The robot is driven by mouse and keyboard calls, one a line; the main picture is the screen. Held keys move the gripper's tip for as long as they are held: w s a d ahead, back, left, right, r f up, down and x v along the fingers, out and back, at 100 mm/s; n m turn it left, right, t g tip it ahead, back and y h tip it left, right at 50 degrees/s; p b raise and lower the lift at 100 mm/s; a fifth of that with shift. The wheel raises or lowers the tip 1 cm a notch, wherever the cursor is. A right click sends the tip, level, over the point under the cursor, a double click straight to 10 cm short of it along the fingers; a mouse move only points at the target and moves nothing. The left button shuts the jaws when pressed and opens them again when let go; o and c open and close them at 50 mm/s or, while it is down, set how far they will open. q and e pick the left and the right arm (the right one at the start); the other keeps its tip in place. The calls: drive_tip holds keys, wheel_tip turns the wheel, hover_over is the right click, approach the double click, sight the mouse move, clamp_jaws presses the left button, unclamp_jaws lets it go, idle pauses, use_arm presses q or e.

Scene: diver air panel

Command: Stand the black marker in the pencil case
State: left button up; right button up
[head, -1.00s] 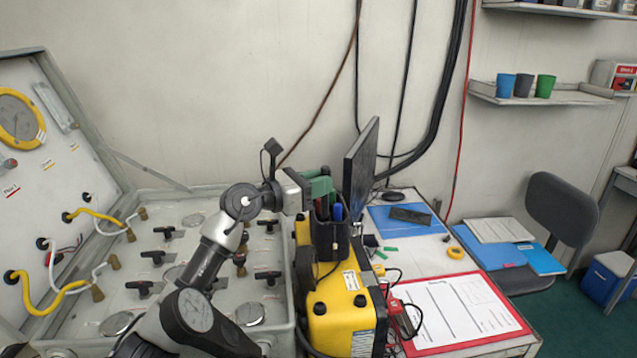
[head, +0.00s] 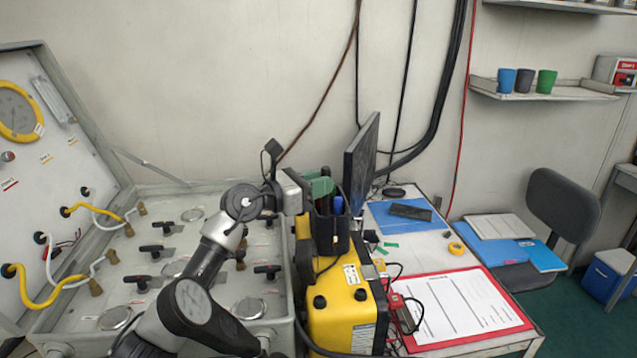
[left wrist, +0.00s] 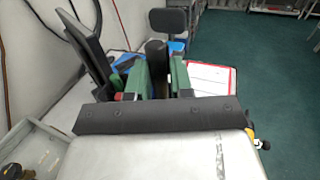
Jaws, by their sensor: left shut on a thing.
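The pencil case (head: 329,238) is a dark upright holder by the yellow case, with a blue-capped pen (head: 338,206) standing in it. My left gripper (head: 320,187), with green fingers, is right at the top of the pencil case. In the left wrist view its fingers (left wrist: 157,78) are shut on a dark cylinder, which looks like the black marker (left wrist: 155,56). The marker's lower end is hidden, so I cannot tell whether it is inside the pencil case. My right gripper is not in view.
The yellow case (head: 343,312) stands between the grey valve panel (head: 185,250) and the desk. A dark monitor (head: 361,165) rises close behind the pencil case. A red clipboard (head: 468,308) and a tape roll (head: 456,248) lie on the desk at right.

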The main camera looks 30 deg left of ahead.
use_arm(q)
drive_tip(key=shift+f+b, duration=0.65)
drive_tip(key=shift+f, duration=0.15)
idle(0.6)
drive_tip(key=shift+s+d+f, duration=0.1)
drive_tip(key=shift+d+f, duration=0.1)
drive_tip(key=shift+f+b, duration=0.2)
drive_tip(key=shift+b, duration=0.2)
